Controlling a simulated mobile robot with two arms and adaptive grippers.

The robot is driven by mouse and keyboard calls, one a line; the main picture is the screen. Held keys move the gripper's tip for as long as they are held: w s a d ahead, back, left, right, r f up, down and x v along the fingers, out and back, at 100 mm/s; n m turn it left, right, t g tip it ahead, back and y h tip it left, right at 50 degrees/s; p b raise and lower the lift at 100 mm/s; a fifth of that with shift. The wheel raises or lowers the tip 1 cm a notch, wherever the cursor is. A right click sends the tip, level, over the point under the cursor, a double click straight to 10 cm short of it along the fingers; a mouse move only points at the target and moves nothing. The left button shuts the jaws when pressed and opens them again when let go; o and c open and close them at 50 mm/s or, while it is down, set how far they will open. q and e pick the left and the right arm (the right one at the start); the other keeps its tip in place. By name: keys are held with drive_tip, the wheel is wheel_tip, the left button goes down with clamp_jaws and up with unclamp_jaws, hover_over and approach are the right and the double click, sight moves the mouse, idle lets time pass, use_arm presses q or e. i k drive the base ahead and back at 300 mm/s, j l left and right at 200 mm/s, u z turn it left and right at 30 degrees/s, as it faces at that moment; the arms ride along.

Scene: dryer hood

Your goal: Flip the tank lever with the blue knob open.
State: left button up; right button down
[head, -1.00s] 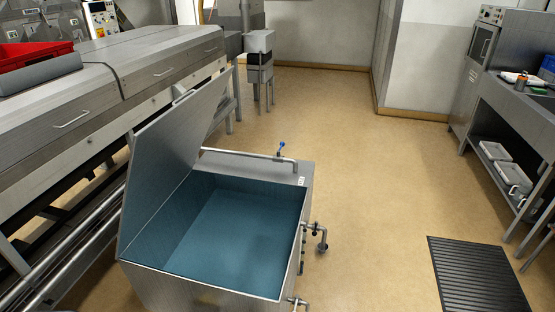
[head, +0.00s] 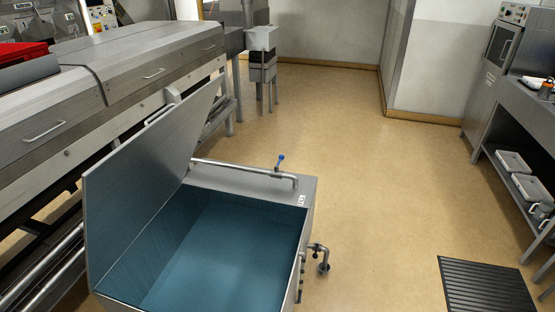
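The steel tank (head: 306,192) stands in the lower middle of the head view, its lid (head: 140,180) raised and leaning to the left. Blue-looking liquid or lining fills its inside. A pipe (head: 235,167) runs along the tank's far edge. The small lever with the blue knob (head: 281,158) stands up from this pipe near its right end, tilted slightly. Another pipe fitting with a valve (head: 319,250) sticks out from the tank's right side. Neither of my grippers is in view.
A long steel machine (head: 60,110) lines the left side, with a red crate (head: 22,52) on top. A dark floor grate (head: 485,287) lies at the lower right. A steel bench (head: 525,115) stands at the right. The floor beyond and right of the tank is clear.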

sight(281, 157)
drive_tip(key=l+u, duration=0.1)
drive_tip(key=u, duration=0.25)
drive_tip(key=i+l+u, duration=0.15)
drive_tip(key=u, duration=0.2)
drive_tip(key=l+u, duration=0.1)
drive_tip(key=u, duration=0.2)
drive_tip(key=i+l+u, duration=0.2)
drive_tip(key=l+u, duration=0.2)
drive_tip(key=l, duration=0.95)
drive_tip(key=l+u, duration=0.45)
drive_tip(key=l, duration=2)
drive_tip(key=k, duration=0.05)
